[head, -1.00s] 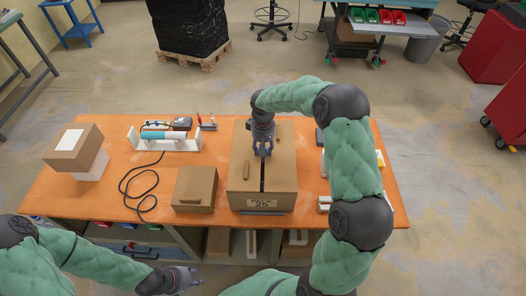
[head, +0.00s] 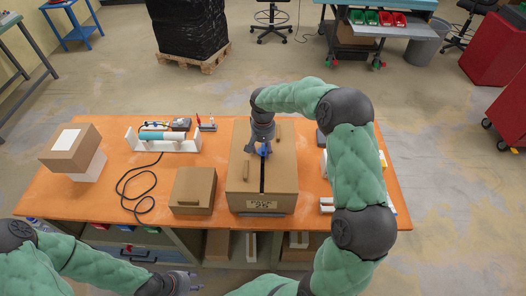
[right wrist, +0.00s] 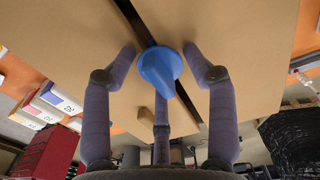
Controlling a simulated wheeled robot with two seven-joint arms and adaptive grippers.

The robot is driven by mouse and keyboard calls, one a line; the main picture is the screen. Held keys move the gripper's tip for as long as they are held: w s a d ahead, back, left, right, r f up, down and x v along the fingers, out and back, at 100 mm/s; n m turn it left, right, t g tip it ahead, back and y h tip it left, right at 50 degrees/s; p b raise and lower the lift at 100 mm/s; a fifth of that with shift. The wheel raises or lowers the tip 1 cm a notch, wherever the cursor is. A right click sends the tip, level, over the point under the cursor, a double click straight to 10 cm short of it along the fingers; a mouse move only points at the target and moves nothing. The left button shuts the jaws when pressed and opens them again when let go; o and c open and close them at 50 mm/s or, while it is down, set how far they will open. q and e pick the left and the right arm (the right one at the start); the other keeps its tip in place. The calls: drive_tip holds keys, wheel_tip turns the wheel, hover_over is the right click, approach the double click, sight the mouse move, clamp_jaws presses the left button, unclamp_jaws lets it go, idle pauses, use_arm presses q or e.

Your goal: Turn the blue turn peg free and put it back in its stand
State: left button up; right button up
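The blue turn peg (head: 265,151) stands at the dark slot in the top of the large cardboard box (head: 240,180). In the right wrist view the blue peg (right wrist: 158,68) shows a rounded head with a tapered grip pointing toward the camera. My right gripper (head: 258,147) is over it. Its fingers (right wrist: 165,60) are spread around the peg, with gaps on both sides. My left gripper (head: 190,283) is low at the front left, away from the box; its finger opening is unclear. I cannot tell which item is the peg's stand.
A smaller cardboard box (head: 193,190) sits left of the large one. A white holder (head: 182,146) with a blue-and-white cylinder and a black cable are at the left. A small rack (head: 207,126) stands behind. Stacked boxes (head: 72,149) are at the far left.

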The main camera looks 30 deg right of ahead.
sight(263, 147)
drive_tip(key=shift+s+a+f, duration=0.1)
drive_tip(key=shift+f, duration=0.25)
drive_tip(key=shift+r, duration=0.25)
drive_tip(key=shift+r, duration=0.3)
wheel_tip(263, 147, up, 11)
drive_tip(key=shift+r, duration=0.15)
idle(0.4)
